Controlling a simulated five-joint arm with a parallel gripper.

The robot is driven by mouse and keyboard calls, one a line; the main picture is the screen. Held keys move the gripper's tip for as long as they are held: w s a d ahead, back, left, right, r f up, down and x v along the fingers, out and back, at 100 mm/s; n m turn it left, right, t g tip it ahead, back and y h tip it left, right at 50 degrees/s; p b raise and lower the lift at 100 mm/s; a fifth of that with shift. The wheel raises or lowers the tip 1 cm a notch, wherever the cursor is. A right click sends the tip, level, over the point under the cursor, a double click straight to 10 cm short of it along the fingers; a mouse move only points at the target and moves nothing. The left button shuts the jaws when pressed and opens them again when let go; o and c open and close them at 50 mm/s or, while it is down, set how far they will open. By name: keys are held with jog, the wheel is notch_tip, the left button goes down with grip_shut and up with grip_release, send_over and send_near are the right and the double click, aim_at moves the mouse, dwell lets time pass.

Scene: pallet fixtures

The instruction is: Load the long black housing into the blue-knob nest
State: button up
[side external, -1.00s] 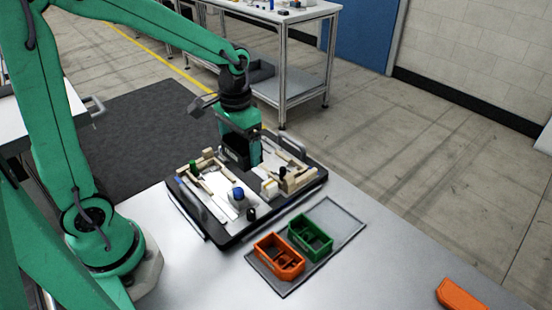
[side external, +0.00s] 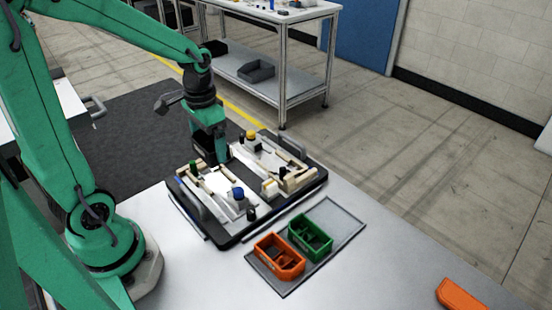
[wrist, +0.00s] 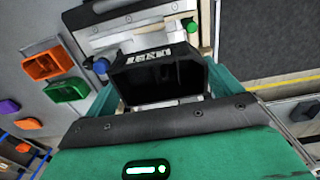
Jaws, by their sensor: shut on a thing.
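The long black housing (wrist: 165,75) is held between my gripper's green fingers in the wrist view, a pale label on its top edge. My gripper (side external: 221,158) is shut on it above the far-left part of the black pallet; in the side view the gripper hides most of the housing. The blue knob (side external: 238,193) stands at the near end of a white nest plate (side external: 218,184) with pale wooden rails. The blue knob (wrist: 101,66) also shows in the wrist view, just left of the housing. I cannot tell the housing's height above the nest.
A green knob (side external: 193,166) stands on the nest's left side, and a yellow knob (side external: 250,135) at the pallet's back. The pallet (side external: 245,235) has raised grey handles. Orange (side external: 280,262) and green (side external: 311,238) bins stand in front. The table on the right is mostly clear.

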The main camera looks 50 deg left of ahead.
jog(key=shift+f, duration=3.5)
jog(key=shift+f, duration=0.85)
jog(key=o, duration=0.8)
jog(key=shift+c, duration=0.2)
jog(key=shift+r, duration=0.2)
jog(key=shift+r, duration=3.75)
